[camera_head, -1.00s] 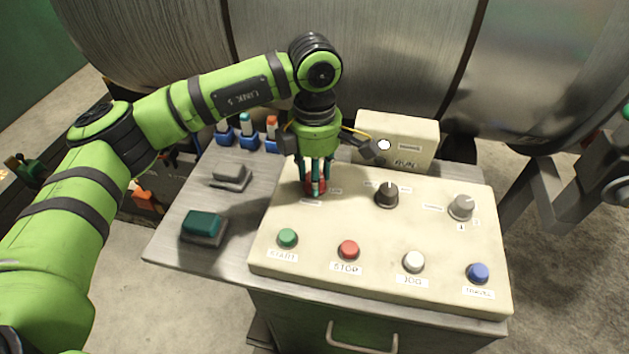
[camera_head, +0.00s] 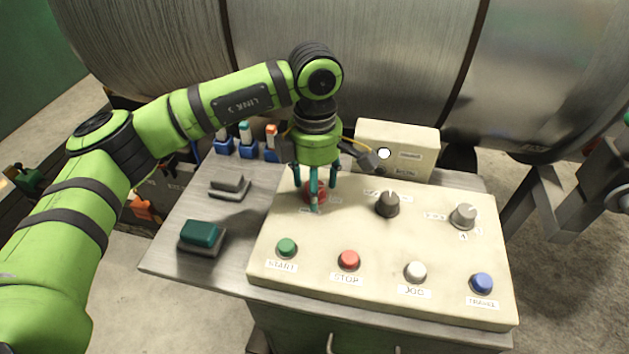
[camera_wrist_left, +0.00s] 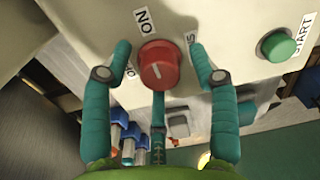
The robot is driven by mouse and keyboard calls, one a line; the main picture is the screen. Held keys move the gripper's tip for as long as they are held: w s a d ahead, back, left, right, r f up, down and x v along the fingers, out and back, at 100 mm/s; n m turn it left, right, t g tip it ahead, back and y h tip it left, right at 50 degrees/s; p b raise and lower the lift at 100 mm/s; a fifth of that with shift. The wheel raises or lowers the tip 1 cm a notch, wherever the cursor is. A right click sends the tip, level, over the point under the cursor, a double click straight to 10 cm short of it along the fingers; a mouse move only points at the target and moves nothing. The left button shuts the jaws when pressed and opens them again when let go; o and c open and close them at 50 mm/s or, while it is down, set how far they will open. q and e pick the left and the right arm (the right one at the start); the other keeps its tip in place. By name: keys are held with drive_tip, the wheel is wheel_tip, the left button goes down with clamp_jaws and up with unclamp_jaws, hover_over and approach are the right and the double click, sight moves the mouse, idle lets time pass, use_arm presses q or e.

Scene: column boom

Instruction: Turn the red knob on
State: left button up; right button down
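The red knob (camera_head: 318,190) sits at the back left of the cream control panel (camera_head: 350,222), partly hidden behind a finger in the head view. My left gripper (camera_head: 314,193) points down over it with its teal fingers spread. In the left wrist view the red knob (camera_wrist_left: 159,65) lies between the open fingers, with visible gaps on both sides. A short white mark shows on its face. An ON label (camera_wrist_left: 145,21) is just above it in that view, with other labels to its left and right. My right gripper is not in view.
Green (camera_head: 286,247), red STOP (camera_head: 348,260), white (camera_head: 415,271) and blue (camera_head: 481,283) buttons line the panel's front. A black knob (camera_head: 387,204) and a grey knob (camera_head: 464,216) are to the right. A cream box (camera_head: 397,150) with a lit white lamp stands behind.

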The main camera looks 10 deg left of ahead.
use_arm(q)
drive_tip(key=shift+r, duration=0.15)
wheel_tip(320, 180, up, 12)
drive_tip(key=shift+w, duration=0.2)
idle(0.5)
